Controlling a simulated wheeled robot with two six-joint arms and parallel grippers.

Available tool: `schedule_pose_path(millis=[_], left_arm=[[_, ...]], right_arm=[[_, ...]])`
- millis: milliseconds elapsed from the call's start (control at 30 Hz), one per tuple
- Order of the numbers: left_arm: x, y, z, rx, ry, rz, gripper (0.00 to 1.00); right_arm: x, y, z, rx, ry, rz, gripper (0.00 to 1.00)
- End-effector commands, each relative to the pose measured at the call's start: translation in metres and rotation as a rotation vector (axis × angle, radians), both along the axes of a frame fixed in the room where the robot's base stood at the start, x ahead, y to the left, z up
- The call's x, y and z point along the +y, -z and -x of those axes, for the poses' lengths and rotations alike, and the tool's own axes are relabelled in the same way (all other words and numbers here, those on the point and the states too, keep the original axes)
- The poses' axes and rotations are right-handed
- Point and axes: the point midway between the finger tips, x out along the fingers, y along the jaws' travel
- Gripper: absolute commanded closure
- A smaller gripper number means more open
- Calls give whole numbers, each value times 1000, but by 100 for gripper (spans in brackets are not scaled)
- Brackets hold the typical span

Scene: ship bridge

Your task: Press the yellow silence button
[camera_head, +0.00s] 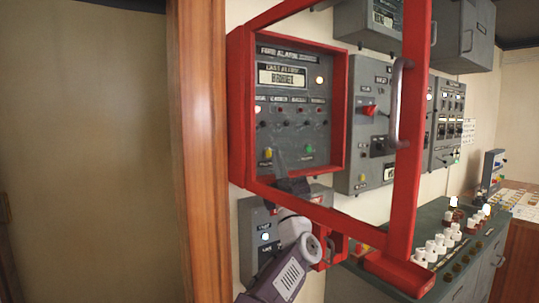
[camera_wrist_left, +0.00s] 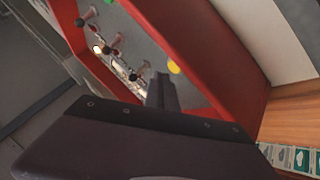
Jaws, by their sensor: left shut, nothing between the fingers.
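The yellow silence button (camera_head: 267,153) is at the lower left of the grey fire alarm panel (camera_head: 290,82), inside a red box. It also shows in the left wrist view (camera_wrist_left: 174,67), just beyond my fingertips. My left gripper (camera_head: 279,152) is shut and empty, in front of the panel's lower part, just right of the button in the head view. In the left wrist view the closed fingers (camera_wrist_left: 162,88) point toward the panel. I cannot tell whether they touch it. My right gripper is not in view.
The red door frame (camera_head: 410,150) of the box stands open at the right, with a grey handle (camera_head: 395,100). A green button (camera_head: 308,149) is right of the yellow one. A wooden post (camera_head: 203,150) is left of the box. A console (camera_head: 430,250) with white knobs stands at lower right.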

Motion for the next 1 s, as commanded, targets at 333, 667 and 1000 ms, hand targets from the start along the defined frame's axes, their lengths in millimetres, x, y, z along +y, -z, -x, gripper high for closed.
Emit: schedule_pose_path(millis=[333,667,1000], left_arm=[[0,0,0,0,0,0,100],[0,0,0,0,0,0,100],[2,-2,-3,1,0,-1,100]], right_arm=[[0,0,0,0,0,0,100],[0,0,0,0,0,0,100],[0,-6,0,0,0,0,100]])
